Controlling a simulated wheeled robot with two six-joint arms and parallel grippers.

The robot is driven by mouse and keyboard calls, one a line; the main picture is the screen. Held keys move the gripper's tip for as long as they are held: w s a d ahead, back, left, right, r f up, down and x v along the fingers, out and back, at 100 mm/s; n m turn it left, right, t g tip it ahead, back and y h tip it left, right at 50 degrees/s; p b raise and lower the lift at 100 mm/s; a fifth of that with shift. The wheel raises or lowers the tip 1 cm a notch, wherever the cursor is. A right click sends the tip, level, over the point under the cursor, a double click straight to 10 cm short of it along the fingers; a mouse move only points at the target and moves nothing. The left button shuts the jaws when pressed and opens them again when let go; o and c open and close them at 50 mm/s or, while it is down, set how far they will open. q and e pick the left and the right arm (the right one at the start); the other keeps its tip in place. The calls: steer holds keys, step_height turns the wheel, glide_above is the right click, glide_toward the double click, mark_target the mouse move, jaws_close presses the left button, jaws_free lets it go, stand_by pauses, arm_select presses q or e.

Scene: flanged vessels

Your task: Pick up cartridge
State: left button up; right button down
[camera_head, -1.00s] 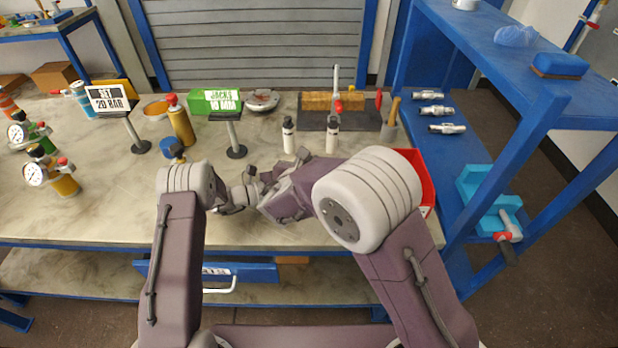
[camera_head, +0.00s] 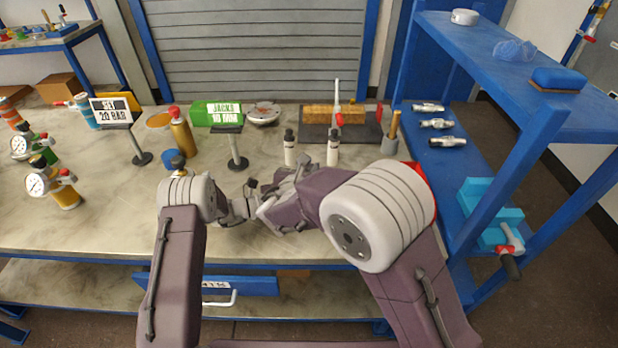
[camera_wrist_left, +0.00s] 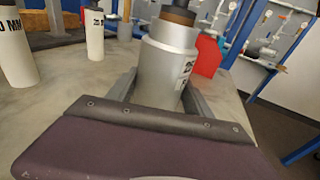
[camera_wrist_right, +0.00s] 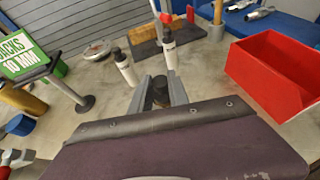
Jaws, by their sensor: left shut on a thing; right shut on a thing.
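In the left wrist view a silver cylinder (camera_wrist_left: 165,70) with a dark brown top and a partly visible printed label stands between the fingers of my left gripper (camera_wrist_left: 160,88). That gripper is shut on it. In the right wrist view my right gripper (camera_wrist_right: 160,88) is shut on a short dark cylindrical piece (camera_wrist_right: 160,97). I cannot tell whether both grippers hold the same thing or which is the cartridge. In the head view my right gripper (camera_head: 262,206) and left gripper (camera_head: 238,210) are close together above the bench front; the arms hide most of what they hold.
White bottles (camera_head: 291,148) with black caps stand behind my grippers on the bench (camera_head: 110,220).

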step_height(320, 180, up, 16)
arm_select(q)
steer(key=o, duration=1.2)
steer(key=shift+o, duration=0.2)
steer(key=shift+a, duration=0.1)
